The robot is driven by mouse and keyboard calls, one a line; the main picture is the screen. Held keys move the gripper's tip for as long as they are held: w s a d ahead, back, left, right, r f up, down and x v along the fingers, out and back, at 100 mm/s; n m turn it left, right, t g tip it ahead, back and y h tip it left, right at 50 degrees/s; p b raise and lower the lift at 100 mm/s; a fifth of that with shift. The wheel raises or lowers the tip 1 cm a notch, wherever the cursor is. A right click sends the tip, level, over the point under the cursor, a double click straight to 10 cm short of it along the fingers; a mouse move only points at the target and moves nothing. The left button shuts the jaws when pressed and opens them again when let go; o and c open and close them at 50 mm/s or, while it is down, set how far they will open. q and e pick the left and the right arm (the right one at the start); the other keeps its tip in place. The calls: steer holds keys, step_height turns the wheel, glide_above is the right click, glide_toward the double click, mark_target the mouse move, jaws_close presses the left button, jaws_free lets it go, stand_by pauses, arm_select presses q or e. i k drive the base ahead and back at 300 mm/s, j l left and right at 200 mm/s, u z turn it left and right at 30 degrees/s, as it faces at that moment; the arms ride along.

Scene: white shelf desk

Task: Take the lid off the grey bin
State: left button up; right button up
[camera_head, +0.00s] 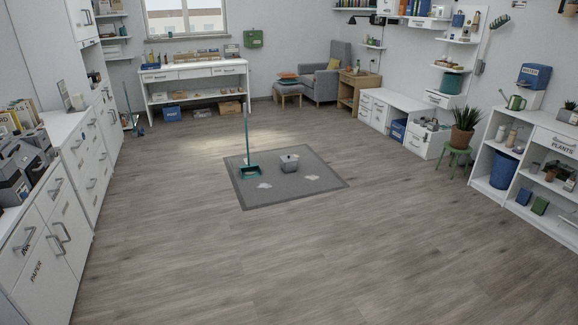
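Neither of my grippers shows in the head view.
Pale patches (264,185) lie on the mat. Cabinets (60,215) line the left and shelves (520,175) the right. The wooden floor (280,265) before the mat is clear.

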mark_target(288, 158)
steer(key=i+l, duration=0.15)
steer(key=i, duration=2.6)
steer(key=i+l+z, duration=0.1)
steer(key=i, duration=2.65)
